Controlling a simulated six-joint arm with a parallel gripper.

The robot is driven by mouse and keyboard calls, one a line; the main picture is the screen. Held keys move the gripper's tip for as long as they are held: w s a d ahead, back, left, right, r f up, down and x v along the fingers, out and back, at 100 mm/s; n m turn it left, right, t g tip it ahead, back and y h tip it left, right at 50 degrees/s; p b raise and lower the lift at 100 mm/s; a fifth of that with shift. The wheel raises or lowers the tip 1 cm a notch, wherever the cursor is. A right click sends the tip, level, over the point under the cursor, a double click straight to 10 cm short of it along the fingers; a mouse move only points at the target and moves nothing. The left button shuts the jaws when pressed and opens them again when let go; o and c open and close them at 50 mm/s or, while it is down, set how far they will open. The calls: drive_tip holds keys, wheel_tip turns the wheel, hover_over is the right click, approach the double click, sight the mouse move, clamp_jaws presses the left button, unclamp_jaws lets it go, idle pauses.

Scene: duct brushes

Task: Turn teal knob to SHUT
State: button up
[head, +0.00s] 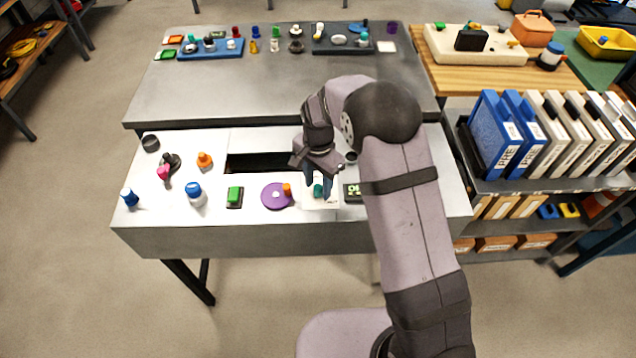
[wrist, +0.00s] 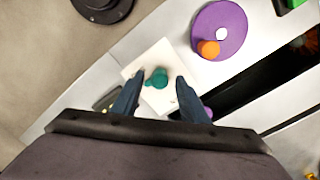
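The teal knob (head: 318,190) sits on a white plate (head: 312,205) near the front edge of the light worktop. In the wrist view the teal knob (wrist: 157,78) stands on the white plate (wrist: 155,55). My gripper (head: 319,186) points down over the plate. In the wrist view my gripper (wrist: 159,76) is open, one finger on each side of the knob with gaps showing. Small dark marks show on the plate, too small to read, so I cannot tell the knob's setting. The fingers partly hide the knob in the head view.
A purple disc (head: 270,202) with an orange peg lies left of the plate. A small dark display (head: 352,193) with green characters is close on its right. A dark slot (head: 262,163) opens behind. A green button (head: 234,194) and a blue-topped knob (head: 195,192) stand further left.

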sight(318, 187)
drive_tip(key=shift+r+b, duration=1.15)
drive_tip(key=shift+r, duration=2.5)
drive_tip(key=n, duration=0.2)
drive_tip(key=w+n, duration=0.1)
drive_tip(key=n, duration=0.1)
drive_tip(key=shift+a+t, duration=0.15)
drive_tip(key=shift+t, duration=0.15)
drive_tip(key=s+f+n, duration=0.1)
drive_tip(key=s+f, duration=0.1)
drive_tip(key=s+d+f+n+g, duration=0.1)
drive_tip(key=s+n, duration=0.1)
drive_tip(key=s+d+f+n, duration=0.1)
drive_tip(key=s+f, duration=0.1)
drive_tip(key=shift+s+f+n, duration=0.35)
drive_tip(key=shift+n, duration=0.05)
drive_tip(key=s+d+r+n+g, duration=0.1)
drive_tip(key=s+d, duration=0.3)
drive_tip(key=s, duration=0.6)
drive_tip(key=s+d+r+n+g, duration=0.1)
drive_tip(key=s+d, duration=0.3)
drive_tip(key=s, duration=0.6)
drive_tip(key=shift+w+d+r+m+t, duration=0.3)
drive_tip(key=shift+w+d+r+t, duration=0.15)
drive_tip(key=shift+r, duration=0.2)
drive_tip(key=shift+w+d+r+m+t, duration=0.25)
drive_tip(key=shift+d+r+m+t, duration=0.1)
drive_tip(key=shift+d+r, duration=0.25)
drive_tip(key=shift+w+d+r+m+t, duration=0.25)
drive_tip(key=shift+w+d+r+t, duration=0.15)
drive_tip(key=shift+r, duration=0.3)
